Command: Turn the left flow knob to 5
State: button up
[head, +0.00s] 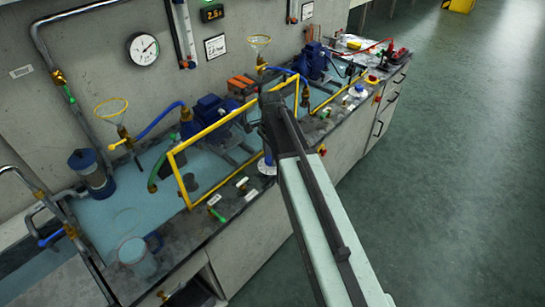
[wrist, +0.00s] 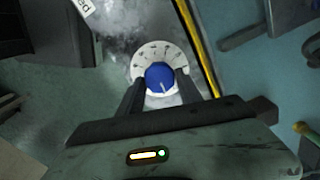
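The left flow knob is blue on a round white dial. In the head view its dial (head: 267,168) shows beside my arm, on the front strip of the bench. In the wrist view the blue knob (wrist: 160,77) sits between the fingertips of my gripper (wrist: 160,80). One finger stands on each side, over the white dial (wrist: 146,56), with what looks like a narrow gap to the knob. A pale mark on the knob points toward my gripper's body. The dial's numbers are too small to read, and its lower part is hidden. My fingers are hidden in the head view.
A yellow rail frame (head: 180,175) stands just behind the knob; its bar (wrist: 200,45) passes close by in the wrist view. Blue pumps (head: 212,112) stand behind it. Another blue-and-white knob (head: 358,90) is farther right.

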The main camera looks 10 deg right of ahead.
jog(key=c, duration=0.5)
jog(key=shift+w+d, duration=0.1)
jog(key=shift+d, duration=0.15)
jog(key=shift+c, duration=0.7)
jog(key=shift+a, duration=0.2)
jog(key=n, duration=0.3)
jog(key=shift+n, duration=0.4)
jog(key=n, duration=0.6)
jog(key=shift+w+a, duration=0.1)
jog(key=shift+a, duration=0.05)
jog(key=n, duration=0.6)
jog(key=shift+n, duration=0.4)
jog(key=n, duration=0.4)
jog(key=shift+n, duration=0.7)
